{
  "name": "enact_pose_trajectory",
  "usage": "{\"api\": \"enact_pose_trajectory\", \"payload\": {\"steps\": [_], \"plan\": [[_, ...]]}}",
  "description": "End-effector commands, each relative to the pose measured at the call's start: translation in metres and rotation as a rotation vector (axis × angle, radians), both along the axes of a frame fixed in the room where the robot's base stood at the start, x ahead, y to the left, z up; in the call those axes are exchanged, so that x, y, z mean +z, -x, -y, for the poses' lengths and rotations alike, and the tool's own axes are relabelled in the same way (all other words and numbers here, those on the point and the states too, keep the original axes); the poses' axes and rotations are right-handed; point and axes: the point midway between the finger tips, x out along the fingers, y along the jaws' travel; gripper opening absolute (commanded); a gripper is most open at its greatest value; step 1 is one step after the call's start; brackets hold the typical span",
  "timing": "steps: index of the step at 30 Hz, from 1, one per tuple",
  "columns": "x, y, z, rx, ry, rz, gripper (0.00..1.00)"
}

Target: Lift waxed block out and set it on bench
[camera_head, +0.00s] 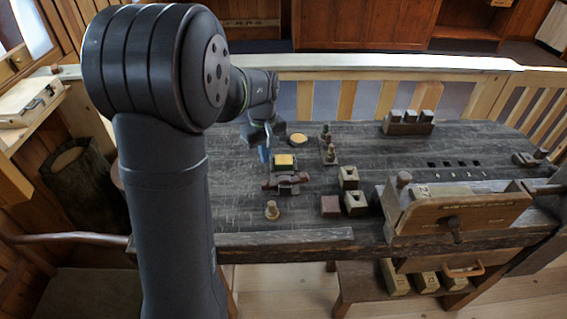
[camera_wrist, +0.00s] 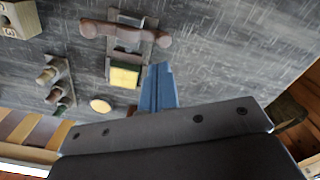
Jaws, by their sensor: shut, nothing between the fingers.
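A yellow-topped block (camera_head: 284,160), which looks like the waxed block, sits at the end of a grey metal holder with a dark turned wooden bar (camera_head: 284,180) across it. In the wrist view the yellow block (camera_wrist: 124,76) lies in the same holder, just left of my fingers. My gripper (camera_wrist: 160,70) has blue fingers, shut together with nothing between them. In the head view my gripper (camera_head: 264,154) hangs just left of the block, apart from it. How high the fingertips are above the bench is hard to tell.
The dark bench (camera_head: 240,200) has bare room left of the holder. A round yellow disc (camera_head: 298,138) and a board with small turned pieces (camera_head: 329,150) are close by. Several wooden blocks (camera_head: 349,178) and a large vise (camera_head: 455,212) stand to the right.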

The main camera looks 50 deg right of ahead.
Motion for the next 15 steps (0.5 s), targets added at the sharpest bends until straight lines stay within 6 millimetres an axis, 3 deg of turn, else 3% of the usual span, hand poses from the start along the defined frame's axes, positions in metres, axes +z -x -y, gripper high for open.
{"api": "enact_pose_trajectory", "payload": {"steps": [6, 15], "plan": [[0.0000, 0.0000, 0.0000, 0.000, 0.000, 0.000, 0.00], [0.0000, 0.0000, 0.0000, 0.000, 0.000, 0.000, 0.57]]}}
